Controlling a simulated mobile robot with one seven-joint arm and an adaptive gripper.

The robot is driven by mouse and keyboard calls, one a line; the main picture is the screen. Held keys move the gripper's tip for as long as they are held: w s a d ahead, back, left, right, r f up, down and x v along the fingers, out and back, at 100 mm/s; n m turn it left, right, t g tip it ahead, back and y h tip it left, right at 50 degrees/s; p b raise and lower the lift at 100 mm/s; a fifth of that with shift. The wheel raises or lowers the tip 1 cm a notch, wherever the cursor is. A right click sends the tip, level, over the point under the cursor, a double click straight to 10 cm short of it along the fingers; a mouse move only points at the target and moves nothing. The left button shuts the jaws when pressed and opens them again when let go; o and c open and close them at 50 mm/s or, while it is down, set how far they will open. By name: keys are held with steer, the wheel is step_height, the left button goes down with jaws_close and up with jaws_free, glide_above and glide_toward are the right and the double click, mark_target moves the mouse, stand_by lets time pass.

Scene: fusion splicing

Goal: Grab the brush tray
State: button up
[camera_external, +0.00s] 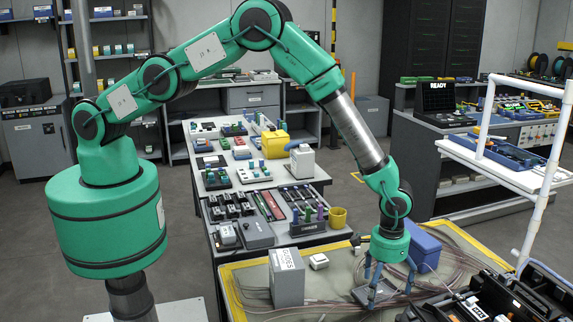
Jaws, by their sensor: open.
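My gripper (390,289) points straight down over the yellow-edged worktable at the lower right. Its blue-grey fingers are apart, one on the left and one on the right. A small flat grey tray (366,296) lies on the table under the fingers. It appears to be the brush tray, but I cannot read a label or make out brushes in it. The left finger is close to it or overlaps it in the picture; I cannot tell whether they touch. The fingers partly hide the tray.
A grey box (287,279) and a small white block (319,261) stand left of the gripper. A blue box (424,250) is close behind it on the right. An open black case (490,300) fills the lower right. Thin clear tubing lies across the worktable.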

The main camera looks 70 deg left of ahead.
mark_target(381, 296)
stand_by(0.4)
steer(key=c, duration=1.2)
steer(key=shift+r, duration=0.1)
step_height(381, 296, up, 10)
stand_by(0.6)
